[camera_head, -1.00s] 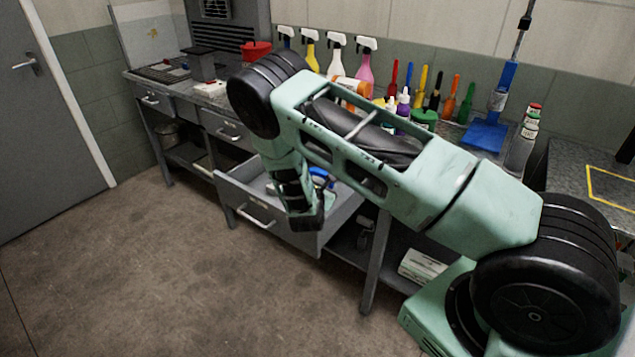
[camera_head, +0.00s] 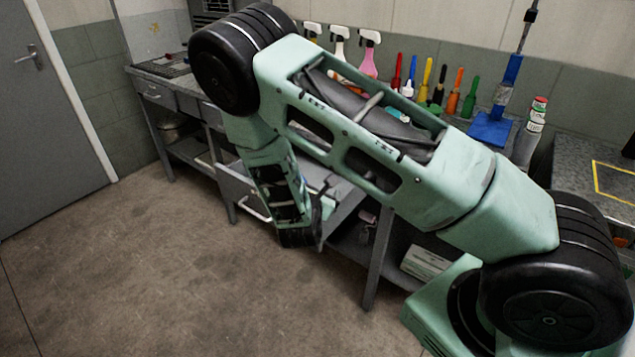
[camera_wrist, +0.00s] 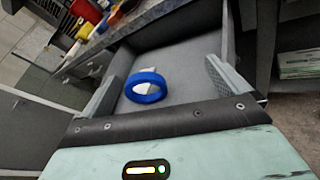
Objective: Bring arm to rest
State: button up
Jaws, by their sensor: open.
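My gripper (camera_head: 308,225) hangs at the lower end of my folded arm, in front of the workbench and close to an open drawer (camera_head: 233,187). In the wrist view my gripper (camera_wrist: 162,72) has its two fingers wide apart, with nothing between them. Beyond the fingers, the open drawer (camera_wrist: 190,60) shows a blue ring (camera_wrist: 147,87), like a tape roll, lying inside with a small white item at it. My arm hides much of the drawer in the head view.
The workbench (camera_head: 160,74) runs along the wall, with spray bottles (camera_head: 370,55), coloured-handled tools (camera_head: 427,78) and a blue stand (camera_head: 490,128) on top. A box (camera_head: 425,262) sits on the lower shelf. A grey door (camera_head: 40,120) is at left. The floor (camera_head: 150,270) in front is clear.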

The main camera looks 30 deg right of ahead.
jog(key=s+a+r+m+g, duration=0.2)
jog(key=s+r+m+g, duration=0.25)
jog(key=s, duration=0.25)
jog(key=s+a+r+m+g, duration=0.2)
jog(key=s+r+m+g, duration=0.25)
jog(key=s, duration=0.25)
jog(key=s+a+r+m+g+y, duration=0.1)
jog(key=s+a+r+m+y, duration=0.2)
jog(key=s+a, duration=0.5)
jog(key=s+a+r+m+g+y, duration=0.1)
jog(key=s+a+r+m+y, duration=0.2)
jog(key=s+a+r+y, duration=0.3)
jog(key=s+a+y, duration=0.1)
jog(key=s+a, duration=0.2)
jog(key=a, duration=0.1)
jog(key=shift+s+a, duration=0.15)
jog(key=shift+s, duration=0.15)
